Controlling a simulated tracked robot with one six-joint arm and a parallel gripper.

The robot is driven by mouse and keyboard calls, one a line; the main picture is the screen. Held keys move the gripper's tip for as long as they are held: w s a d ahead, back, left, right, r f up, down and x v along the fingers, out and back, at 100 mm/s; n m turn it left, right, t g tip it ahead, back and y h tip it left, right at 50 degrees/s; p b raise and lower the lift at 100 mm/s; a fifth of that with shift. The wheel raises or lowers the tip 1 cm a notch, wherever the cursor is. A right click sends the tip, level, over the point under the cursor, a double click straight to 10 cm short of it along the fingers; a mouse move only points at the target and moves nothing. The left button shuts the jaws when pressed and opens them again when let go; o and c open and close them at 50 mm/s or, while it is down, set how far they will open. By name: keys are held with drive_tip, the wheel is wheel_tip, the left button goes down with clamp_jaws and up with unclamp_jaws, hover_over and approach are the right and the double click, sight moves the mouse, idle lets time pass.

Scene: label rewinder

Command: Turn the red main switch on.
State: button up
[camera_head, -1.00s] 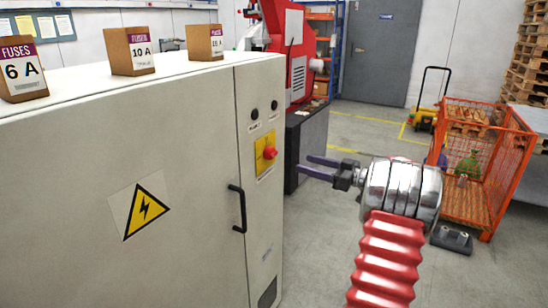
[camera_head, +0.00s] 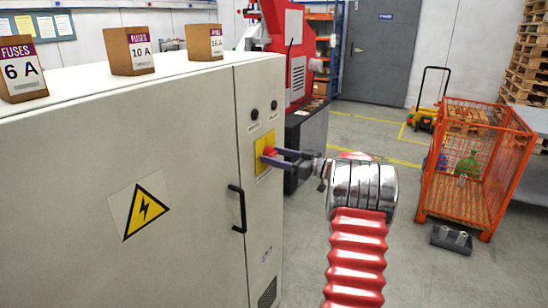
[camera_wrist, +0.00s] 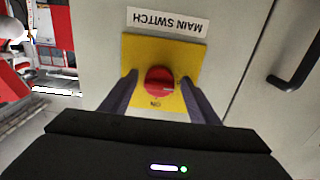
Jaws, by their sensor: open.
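In the wrist view the picture is upside down, with a "MAIN SWITCH" label above the plate and "ON" below the knob. My gripper (camera_wrist: 158,80) is open, with one dark finger on each side of the knob. I cannot tell whether the fingers touch it. In the head view my gripper (camera_head: 275,157) reaches the plate from the right and partly hides the red switch (camera_head: 269,151).
The pale cabinet (camera_head: 80,140) has a black door handle (camera_head: 238,208) left of the switch and fuse boxes (camera_head: 127,51) on top. A red machine (camera_head: 290,50) stands behind.

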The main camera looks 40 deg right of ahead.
drive_tip(key=shift+w+a, duration=0.1)
drive_tip(key=shift+w, duration=0.1)
drive_tip(key=c, duration=1)
drive_tip(key=shift+a, duration=0.15)
drive_tip(key=shift+c, duration=0.2)
